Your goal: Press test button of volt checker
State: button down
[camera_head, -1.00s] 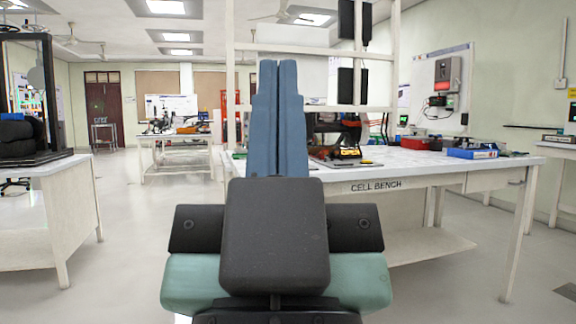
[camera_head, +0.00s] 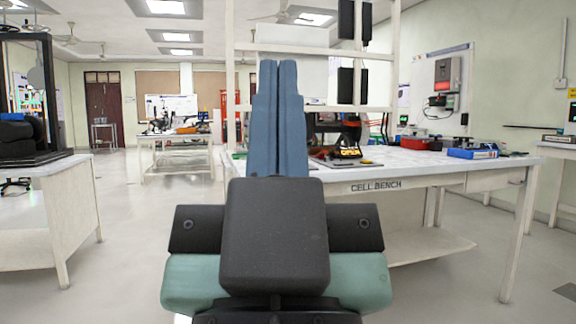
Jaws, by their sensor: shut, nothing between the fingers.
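My gripper (camera_head: 277,64) points up in the middle of the head view, its two blue fingers together and holding nothing. It stands in front of the cell bench (camera_head: 420,165) and hides part of the bench's left end. A small dark device with a glowing orange display (camera_head: 348,153) sits on the bench, just right of my fingers. I cannot tell whether it is the volt checker, and no test button can be made out. My fingers appear apart from it.
A blue tray (camera_head: 472,153) and a red box (camera_head: 415,143) stand farther right on the bench. A white upright frame (camera_head: 392,60) rises from the bench. A side table (camera_head: 60,180) is at the left. Open floor (camera_head: 135,220) lies between them.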

notch_tip(320, 180, up, 48)
jog(key=p, duration=4.7)
jog(key=shift+f, duration=0.25)
jog(key=shift+w, duration=0.15)
